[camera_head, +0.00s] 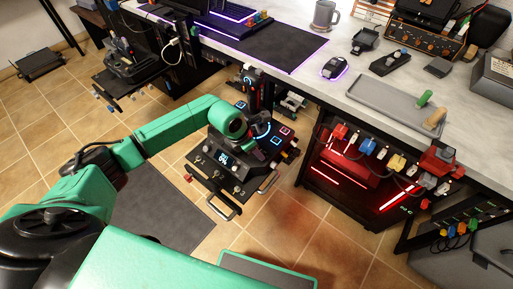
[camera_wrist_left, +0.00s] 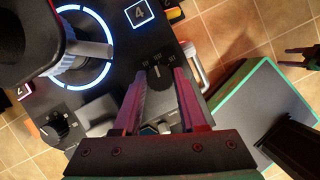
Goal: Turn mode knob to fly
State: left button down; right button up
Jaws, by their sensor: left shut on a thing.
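The black control panel (camera_head: 215,165) stands low in front of the desk, with a lit display, several knobs and lit square buttons. My left gripper (camera_head: 270,150) is over its right part, and the wrist partly hides the panel there. In the left wrist view the pinkish fingers of the left gripper (camera_wrist_left: 165,76) are around a small dark knob (camera_wrist_left: 157,71) on the panel face. Small white labels are printed around this knob, too small to read surely. The fingers cover part of it. Another round black knob (camera_wrist_left: 52,130) with white marks sits at the lower left.
A stick with a blue-lit ring (camera_wrist_left: 82,55) stands close to the left gripper. Metal handles (camera_head: 222,208) edge the panel. The desk (camera_head: 345,105) with a tray (camera_head: 392,102) and mug (camera_head: 326,15) is behind. The tiled floor (camera_head: 300,215) right of the panel is clear.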

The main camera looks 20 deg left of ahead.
pick_arm(q)
jog(key=shift+d+r+n+t+y+p, duration=0.15)
jog(key=shift+n+t+y+p, duration=0.3)
jog(key=shift+n, duration=0.75)
jog(key=shift+n+y+p, duration=0.35)
jog(key=shift+n+p, duration=0.05)
jog(key=shift+n, duration=1)
pick_arm(e)
jog(key=shift+s+d+r, duration=0.15)
jog(key=shift+s+r, duration=0.15)
jog(key=shift+s, duration=0.4)
jog(key=shift+s+d+r, duration=0.15)
jog(key=shift+s+r, duration=0.1)
jog(key=shift+s, duration=0.4)
pick_arm(q)
jog(key=shift+c, duration=2.3)
grip_release()
jog(key=shift+s, duration=0.1)
jog(key=p+v, duration=0.1)
jog(key=v, duration=1.3)
jog(key=shift+s, duration=0.2)
pick_arm(e)
jog(key=shift+r, duration=0.5)
